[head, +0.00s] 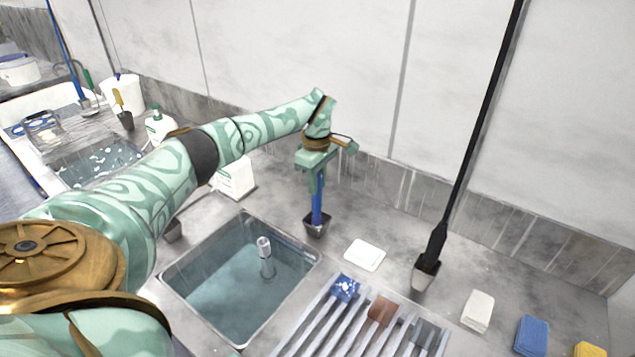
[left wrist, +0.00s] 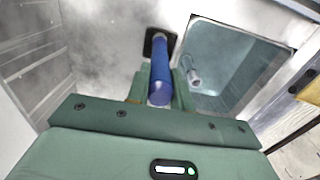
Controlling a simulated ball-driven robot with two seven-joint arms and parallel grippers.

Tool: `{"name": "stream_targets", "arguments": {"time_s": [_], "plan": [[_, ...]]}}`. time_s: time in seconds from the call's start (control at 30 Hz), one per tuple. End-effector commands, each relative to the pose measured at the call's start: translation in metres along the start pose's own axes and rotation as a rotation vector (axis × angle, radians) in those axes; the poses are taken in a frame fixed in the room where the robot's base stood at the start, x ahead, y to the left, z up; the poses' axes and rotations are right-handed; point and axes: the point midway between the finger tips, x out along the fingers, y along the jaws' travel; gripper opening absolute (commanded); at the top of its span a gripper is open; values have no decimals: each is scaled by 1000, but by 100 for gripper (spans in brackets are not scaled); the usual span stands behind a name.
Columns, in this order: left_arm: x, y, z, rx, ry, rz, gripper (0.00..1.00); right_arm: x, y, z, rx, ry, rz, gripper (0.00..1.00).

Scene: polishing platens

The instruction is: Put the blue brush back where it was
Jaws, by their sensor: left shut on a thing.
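The blue brush (head: 317,203) stands upright with its lower end in a small dark square holder (head: 317,227) behind the right back corner of the sink. My left gripper (head: 316,182) is above it, shut on the upper part of its blue handle. The left wrist view shows the blue handle (left wrist: 161,78) between the fingers of my left gripper (left wrist: 160,88), with the dark holder (left wrist: 158,44) at its far end. The brush's bristles are hidden. My right gripper is not in view.
A water-filled sink (head: 225,290) lies left of the holder. A wall (head: 340,70) rises close behind.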

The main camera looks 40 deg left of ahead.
Motion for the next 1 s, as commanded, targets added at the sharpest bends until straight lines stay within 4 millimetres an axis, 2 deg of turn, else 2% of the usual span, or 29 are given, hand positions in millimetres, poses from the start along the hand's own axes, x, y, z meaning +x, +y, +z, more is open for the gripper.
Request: {"name": "stream_targets", "arguments": {"time_s": [0.3,0.33,0.4,0.67,0.77,0.87,1.0], "plan": [[2,0,0,0,0,3,0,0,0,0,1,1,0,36],[2,0,0,0,1,2,25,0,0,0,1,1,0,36],[2,0,0,0,1,3,44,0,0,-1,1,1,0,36],[2,0,0,0,0,3,44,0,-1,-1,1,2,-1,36],[-4,1,0,0,0,3,44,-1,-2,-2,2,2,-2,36],[-20,1,-1,0,2,6,44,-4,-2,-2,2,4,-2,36],[-55,1,-1,0,1,8,44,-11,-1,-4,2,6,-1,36]]}}
